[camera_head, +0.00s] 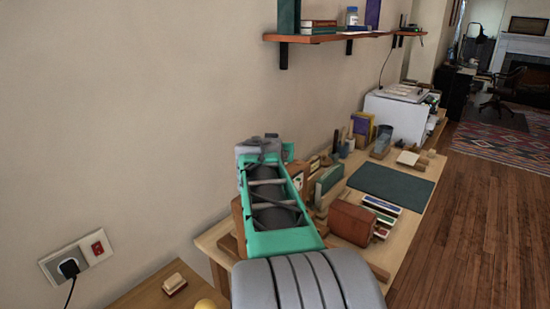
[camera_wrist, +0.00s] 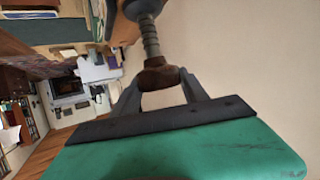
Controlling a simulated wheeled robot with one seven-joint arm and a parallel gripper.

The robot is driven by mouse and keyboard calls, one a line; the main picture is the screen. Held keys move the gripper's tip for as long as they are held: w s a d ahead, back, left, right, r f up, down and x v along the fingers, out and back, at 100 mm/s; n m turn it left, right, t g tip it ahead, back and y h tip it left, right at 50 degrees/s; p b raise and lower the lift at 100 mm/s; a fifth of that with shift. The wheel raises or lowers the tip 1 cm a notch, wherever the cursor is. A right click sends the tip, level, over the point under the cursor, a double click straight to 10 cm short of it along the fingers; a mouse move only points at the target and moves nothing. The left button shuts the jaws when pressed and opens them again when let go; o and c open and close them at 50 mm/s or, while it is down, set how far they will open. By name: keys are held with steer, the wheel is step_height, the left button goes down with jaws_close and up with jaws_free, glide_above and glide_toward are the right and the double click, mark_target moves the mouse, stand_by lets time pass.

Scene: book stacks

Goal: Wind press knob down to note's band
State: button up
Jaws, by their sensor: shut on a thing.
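The press knob (camera_wrist: 158,77) is a dark brown wooden piece on a grey threaded screw (camera_wrist: 150,38) in the wrist view. My gripper (camera_wrist: 161,86) is shut on the knob, with a grey finger on either side. A pale surface shows between the fingers, but I cannot tell what it is. Part of a wooden frame (camera_wrist: 122,26) shows beside the screw. In the head view my green and grey arm hides the knob and most of the press; brown wood (camera_head: 237,214) shows at its left side. I cannot make out the note or its band.
A wooden workbench (camera_head: 215,241) runs along the wall. It bears a dark green mat (camera_head: 392,186), a brown block (camera_head: 351,223), several books (camera_head: 382,205) and small tools. A shelf (camera_head: 340,36) hangs above. Open wooden floor (camera_head: 470,230) lies to the right.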

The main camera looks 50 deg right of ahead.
steer(key=shift+w+r+m+g+h, duration=0.1)
steer(key=shift+r+m+g+h, duration=0.15)
steer(key=shift+m+g+h, duration=0.6)
steer(key=shift+r+m+g+h, duration=0.25)
steer(key=shift+m+g+h, duration=0.1)
steer(key=shift+m+g, duration=1)
steer(key=o, duration=1.4)
steer(key=shift+f, duration=0.25)
steer(key=shift+c, duration=0.2)
steer(key=v, duration=0.7)
steer(key=shift+a+r, duration=0.15)
steer(key=shift+a, duration=0.2)
steer(key=shift+a, duration=0.1)
